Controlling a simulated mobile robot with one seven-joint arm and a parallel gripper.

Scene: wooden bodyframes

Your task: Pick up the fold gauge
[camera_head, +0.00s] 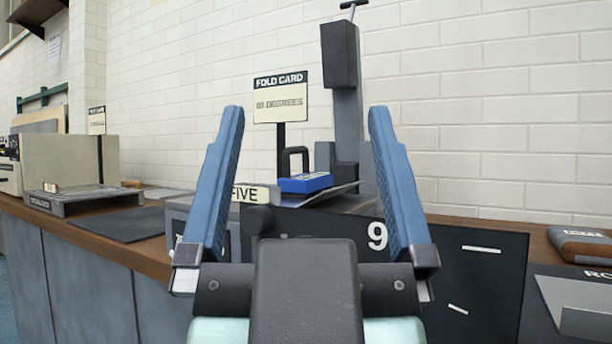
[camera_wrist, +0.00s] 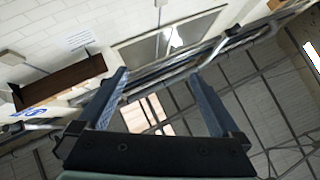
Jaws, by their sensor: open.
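A small blue block with a pale mark on its front (camera_head: 305,182) lies on a grey plate on top of the dark machine marked 9. It may be the fold gauge, but I cannot read a name on it. My gripper (camera_head: 306,112) is open and empty, its two blue fingers spread and pointing up in the head view. The block appears between the fingers in that view, farther back and not touched. In the wrist view my gripper (camera_wrist: 158,74) is also open, with only a wall, a window and rails beyond it; no blue block shows there.
A sign reading FOLD CARD (camera_head: 280,98) stands behind the block, beside a tall grey post (camera_head: 348,110). A grey tray (camera_head: 82,199) and dark mat (camera_head: 125,224) lie on the bench at left. A brown case (camera_head: 582,246) lies at right.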

